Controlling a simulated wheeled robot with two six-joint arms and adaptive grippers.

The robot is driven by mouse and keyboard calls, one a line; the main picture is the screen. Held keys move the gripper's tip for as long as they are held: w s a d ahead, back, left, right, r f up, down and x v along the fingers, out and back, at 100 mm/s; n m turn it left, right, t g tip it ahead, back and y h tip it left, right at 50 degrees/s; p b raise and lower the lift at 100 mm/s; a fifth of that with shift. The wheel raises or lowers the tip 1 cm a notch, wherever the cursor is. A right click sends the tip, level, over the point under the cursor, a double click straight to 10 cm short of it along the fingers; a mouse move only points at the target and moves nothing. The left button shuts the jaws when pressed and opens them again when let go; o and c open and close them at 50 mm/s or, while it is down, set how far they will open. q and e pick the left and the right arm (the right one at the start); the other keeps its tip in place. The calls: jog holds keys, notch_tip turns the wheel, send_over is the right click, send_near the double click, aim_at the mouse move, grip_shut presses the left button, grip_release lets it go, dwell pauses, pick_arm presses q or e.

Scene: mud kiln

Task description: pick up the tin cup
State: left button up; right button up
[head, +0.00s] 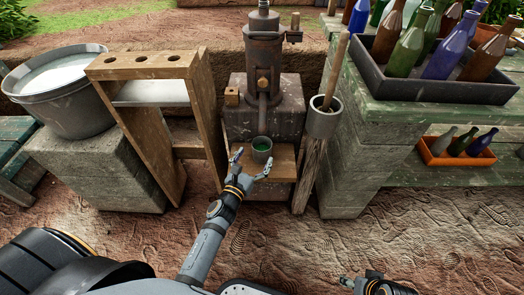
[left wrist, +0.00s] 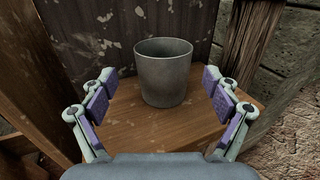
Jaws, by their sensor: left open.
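The tin cup (head: 262,150) is a small grey metal cup with a greenish inside. It stands upright on a small wooden shelf (head: 284,165), under the spout of a rusty pump. In the left wrist view the cup (left wrist: 163,72) is ahead, centred between the fingers, and stands on the wood. My left gripper (head: 250,164) is open and just on the near side of the cup. In the left wrist view the fingers of my left gripper (left wrist: 162,108) are spread wide with nothing between the tips. My right gripper (head: 362,285) is only partly in view at the bottom edge, away from the cup.
The pump (head: 264,62) rises behind the cup on a dark block. A wooden rack (head: 203,105) stands left, and a mortar-like pot with a stick (head: 324,118) stands right. A bottle tray (head: 440,85) is on the right bench. A grey bucket (head: 62,95) is far left.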

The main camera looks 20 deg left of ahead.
aim_at(265, 141)
pick_arm(q)
jog(key=w, duration=0.3)
jog(key=w+d, duration=0.1)
jog(key=w, duration=0.1)
jog(key=c, duration=1)
jog(key=shift+r, duration=0.1)
jog(key=shift+c, duration=0.8)
jog(key=shift+r+p, duration=0.1)
jog(key=shift+p, duration=0.25)
